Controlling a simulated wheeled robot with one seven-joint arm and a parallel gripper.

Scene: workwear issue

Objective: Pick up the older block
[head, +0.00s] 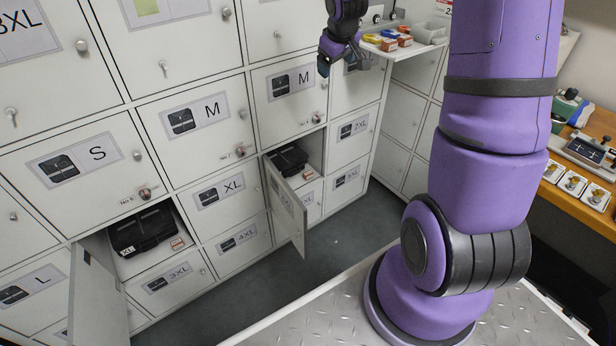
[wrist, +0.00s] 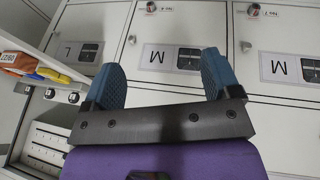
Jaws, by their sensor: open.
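My gripper (head: 342,62) hangs at the top centre in the head view, in front of the lockers. Its two blue fingers are spread with nothing between them, as the wrist view (wrist: 160,80) shows. On a white shelf to its right lie several small coloured pieces, including orange-red blocks (head: 404,40). In the wrist view an orange block (wrist: 20,62) with a white label lies at the left edge, apart from the fingers; its print is too small to read surely. A yellow piece (wrist: 52,75) lies beside it. I cannot tell which block is older.
A grey tray (head: 430,32) stands on the shelf. Two locker doors hang open: one at lower left (head: 98,296), one in the middle (head: 286,208). Dark packs (head: 142,230) and small red-and-white pieces (head: 177,243) are inside. A wooden bench (head: 585,195) is at right.

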